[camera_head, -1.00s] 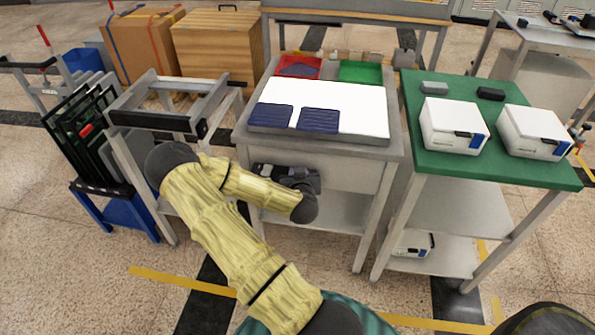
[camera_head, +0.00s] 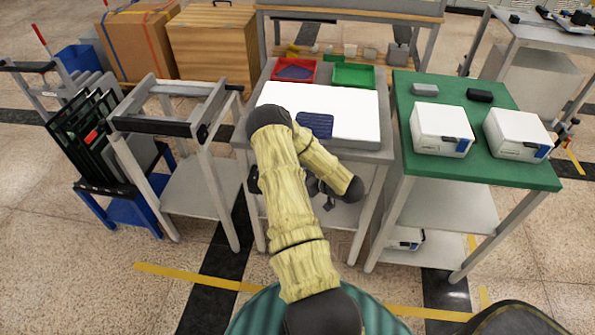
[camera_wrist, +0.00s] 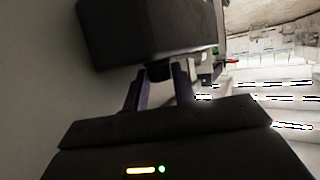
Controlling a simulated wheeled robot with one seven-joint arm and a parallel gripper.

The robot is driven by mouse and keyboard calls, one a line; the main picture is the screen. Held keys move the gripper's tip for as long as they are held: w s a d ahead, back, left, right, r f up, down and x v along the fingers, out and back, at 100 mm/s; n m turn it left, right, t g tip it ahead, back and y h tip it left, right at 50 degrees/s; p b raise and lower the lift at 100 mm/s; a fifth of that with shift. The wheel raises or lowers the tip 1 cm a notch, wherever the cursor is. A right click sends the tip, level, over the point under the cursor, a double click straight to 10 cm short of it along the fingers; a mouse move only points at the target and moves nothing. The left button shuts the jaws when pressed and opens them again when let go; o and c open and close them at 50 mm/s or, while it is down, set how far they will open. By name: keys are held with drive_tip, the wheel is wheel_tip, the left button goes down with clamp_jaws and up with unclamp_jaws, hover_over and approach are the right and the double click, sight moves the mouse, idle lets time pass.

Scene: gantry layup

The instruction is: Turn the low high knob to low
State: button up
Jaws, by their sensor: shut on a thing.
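In the wrist view, a small dark knob (camera_wrist: 158,72) sticks out from the near side of a dark box (camera_wrist: 150,30). The two fingers of my gripper (camera_wrist: 161,78) are on either side of the knob and shut on it. The knob's markings and pointing direction are not visible. In the head view, my arm covers most of the table's front, hiding the knob and fingertips. A dark piece at the table's front (camera_head: 253,180) shows just left of my arm.
The worktable (camera_head: 368,152) carries a white sheet, a blue patch (camera_head: 315,124), a red tray (camera_head: 292,71) and a green tray (camera_head: 354,75). A green-topped bench (camera_head: 470,176) with white boxes stands right. A grey frame cart (camera_head: 165,122) stands left.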

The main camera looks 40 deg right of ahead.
drive_tip(key=shift+f+n+y, duration=0.1)
drive_tip(key=shift+n+y, duration=0.2)
drive_tip(key=o, duration=1)
